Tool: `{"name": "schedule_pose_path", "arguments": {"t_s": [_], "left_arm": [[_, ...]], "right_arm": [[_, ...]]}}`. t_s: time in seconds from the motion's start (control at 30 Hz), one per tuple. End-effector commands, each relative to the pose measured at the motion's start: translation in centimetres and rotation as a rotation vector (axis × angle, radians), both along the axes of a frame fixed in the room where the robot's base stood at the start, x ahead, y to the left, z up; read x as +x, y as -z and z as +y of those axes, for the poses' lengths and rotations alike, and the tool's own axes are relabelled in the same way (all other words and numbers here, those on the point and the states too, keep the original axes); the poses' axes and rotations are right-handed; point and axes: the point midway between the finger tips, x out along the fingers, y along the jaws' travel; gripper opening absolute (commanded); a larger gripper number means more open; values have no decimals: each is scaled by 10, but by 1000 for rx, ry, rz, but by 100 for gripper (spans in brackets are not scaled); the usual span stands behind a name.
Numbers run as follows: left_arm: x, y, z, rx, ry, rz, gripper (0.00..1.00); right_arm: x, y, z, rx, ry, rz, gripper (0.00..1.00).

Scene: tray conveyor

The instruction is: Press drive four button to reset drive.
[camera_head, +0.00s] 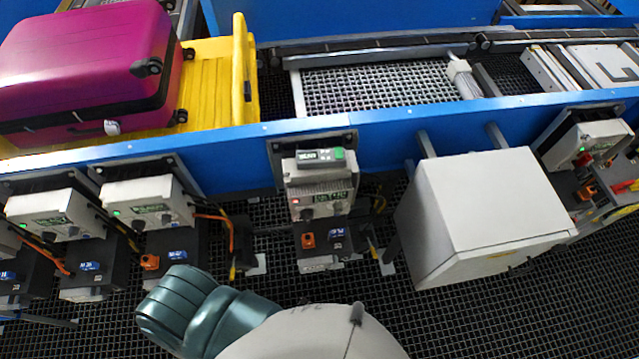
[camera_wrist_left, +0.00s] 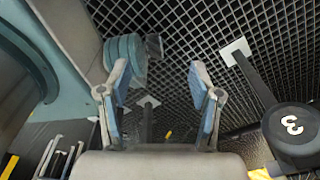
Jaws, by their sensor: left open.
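Several drive units hang along the blue conveyor's near side in the head view. Two pale units, a left one (camera_head: 47,214) and one beside it (camera_head: 146,204), have small lit displays. A middle unit (camera_head: 318,196) has a green-topped module above it. Another unit (camera_head: 590,143) is at the far right. Their labels are too small to read, so I cannot tell which is drive four. My left gripper (camera_wrist_left: 160,80) is open and empty in the left wrist view, over dark grating. It touches no drive unit that I can see. My right gripper is not in view.
A purple suitcase (camera_head: 85,62) lies in a yellow tray (camera_head: 243,75) on the conveyor. A white box (camera_head: 490,215) juts out right of the middle unit. Orange cables hang beside the units. A black rounded part marked 3 (camera_wrist_left: 291,128) is right of my left gripper.

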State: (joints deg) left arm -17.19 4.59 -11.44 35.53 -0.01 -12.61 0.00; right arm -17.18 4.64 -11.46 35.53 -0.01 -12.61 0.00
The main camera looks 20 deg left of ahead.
Motion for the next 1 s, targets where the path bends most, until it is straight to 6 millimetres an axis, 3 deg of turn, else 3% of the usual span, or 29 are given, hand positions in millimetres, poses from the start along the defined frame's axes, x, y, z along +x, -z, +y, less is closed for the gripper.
{"name": "schedule_pose_path", "arguments": {"t_s": [0.3, 0.37, 0.57, 1.0], "left_arm": [[0, 0, 0, 0, 0, 0, 64], [0, 0, 0, 0, 0, 0, 52], [0, 0, 0, 0, 0, 0, 2], [0, 0, 0, 0, 0, 0, 0]], "right_arm": [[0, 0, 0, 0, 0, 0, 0], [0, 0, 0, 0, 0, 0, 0], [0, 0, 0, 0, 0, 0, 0], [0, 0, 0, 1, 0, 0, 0]]}}
